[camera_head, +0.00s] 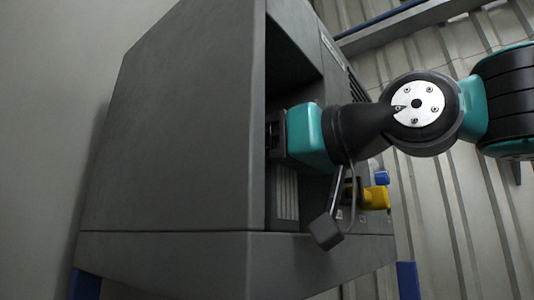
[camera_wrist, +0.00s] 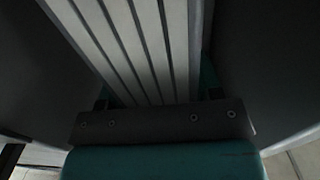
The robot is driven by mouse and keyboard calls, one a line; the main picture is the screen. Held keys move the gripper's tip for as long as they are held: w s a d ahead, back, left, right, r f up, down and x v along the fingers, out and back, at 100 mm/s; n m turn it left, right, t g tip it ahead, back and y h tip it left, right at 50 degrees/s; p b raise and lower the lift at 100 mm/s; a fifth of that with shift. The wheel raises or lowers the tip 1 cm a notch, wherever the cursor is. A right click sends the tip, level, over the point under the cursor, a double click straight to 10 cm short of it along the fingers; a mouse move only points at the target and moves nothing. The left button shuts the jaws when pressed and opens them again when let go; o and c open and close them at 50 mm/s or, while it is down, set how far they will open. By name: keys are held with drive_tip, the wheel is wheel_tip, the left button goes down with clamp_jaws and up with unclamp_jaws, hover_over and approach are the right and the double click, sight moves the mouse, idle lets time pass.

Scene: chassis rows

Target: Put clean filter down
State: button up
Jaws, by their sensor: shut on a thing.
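A pale ribbed panel, seemingly the clean filter (camera_wrist: 140,45), fills the upper middle of the wrist view, directly in front of my gripper (camera_wrist: 160,98). My gripper is shut on it, with a finger at each side. In the head view my gripper (camera_head: 275,138) reaches into the open bay of a dark grey chassis (camera_head: 170,140). The lower part of the filter (camera_head: 285,192) shows below my gripper, inside the bay opening. The bay wall hides the rest of the filter and my fingertips. I cannot tell whether the filter touches the bay floor.
The chassis walls stand close around my gripper. A yellow part (camera_head: 376,198) and a blue part (camera_head: 382,177) stick out near the bay's right side, below my arm. Blue legs (camera_head: 408,280) carry the chassis. A ribbed wall (camera_head: 465,220) stands behind.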

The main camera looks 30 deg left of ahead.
drive_tip(key=o, duration=1.3)
drive_tip(key=shift+f, duration=0.1)
drive_tip(key=shift+o, duration=0.2)
drive_tip(key=shift+d, duration=0.3)
drive_tip(key=s+d+b, duration=0.1)
drive_tip(key=d+b, duration=0.3)
drive_tip(key=d, duration=0.7)
drive_tip(key=shift+d, duration=0.25)
